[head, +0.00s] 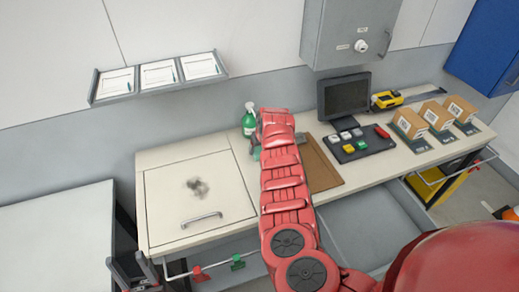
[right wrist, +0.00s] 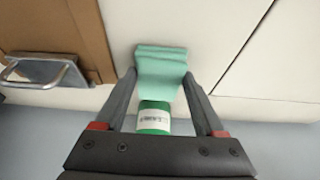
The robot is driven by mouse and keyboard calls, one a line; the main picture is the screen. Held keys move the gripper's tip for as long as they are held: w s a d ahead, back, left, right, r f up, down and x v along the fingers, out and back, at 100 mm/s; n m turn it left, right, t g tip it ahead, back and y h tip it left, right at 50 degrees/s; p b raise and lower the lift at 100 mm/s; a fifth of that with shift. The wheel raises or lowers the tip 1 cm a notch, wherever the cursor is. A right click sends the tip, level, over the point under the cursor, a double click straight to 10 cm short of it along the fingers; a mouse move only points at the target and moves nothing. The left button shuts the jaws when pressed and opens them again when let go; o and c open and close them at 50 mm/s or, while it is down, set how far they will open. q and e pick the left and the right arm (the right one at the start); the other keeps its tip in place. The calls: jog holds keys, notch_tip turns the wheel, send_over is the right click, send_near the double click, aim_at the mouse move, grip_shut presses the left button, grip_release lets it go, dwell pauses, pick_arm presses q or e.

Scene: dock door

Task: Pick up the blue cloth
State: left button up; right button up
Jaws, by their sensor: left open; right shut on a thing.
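A folded, pale teal cloth (right wrist: 160,62) shows in the right wrist view; I see no cloth of a plainer blue. My right gripper (right wrist: 160,76) is shut on it, with a finger at each side. In the head view my right arm covers this gripper and most of the cloth; only a small teal edge (head: 256,153) shows left of the arm. I cannot tell whether the cloth still touches the bench. My left gripper (head: 135,272) is open and empty at the lower left, in front of the bench.
A green spray bottle (head: 249,121) stands close behind the cloth. A brown clipboard (head: 324,170) lies to the right. A button panel (head: 357,146), a monitor (head: 344,97) and several boxes stand further right. The pale lid (head: 225,197) at left has a dark smudge (head: 197,187) and a handle (head: 201,219).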

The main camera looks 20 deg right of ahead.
jog(key=shift+r+b, duration=0.85)
jog(key=shift+b, duration=0.1)
jog(key=shift+r+b, duration=0.5)
jog(key=shift+r, duration=0.05)
jog(key=s+a+b, duration=0.1)
jog(key=a+b, duration=0.1)
jog(key=a, duration=0.3)
jog(key=s+a+b, duration=0.2)
jog(key=a+b, duration=0.1)
jog(key=a, duration=0.3)
jog(key=s+a+b, duration=0.2)
jog(key=a, duration=0.3)
jog(key=shift+s+a+r+b, duration=0.2)
jog(key=shift+a+r+b, duration=0.05)
jog(key=shift+a+b, duration=0.15)
jog(key=shift+a, duration=0.2)
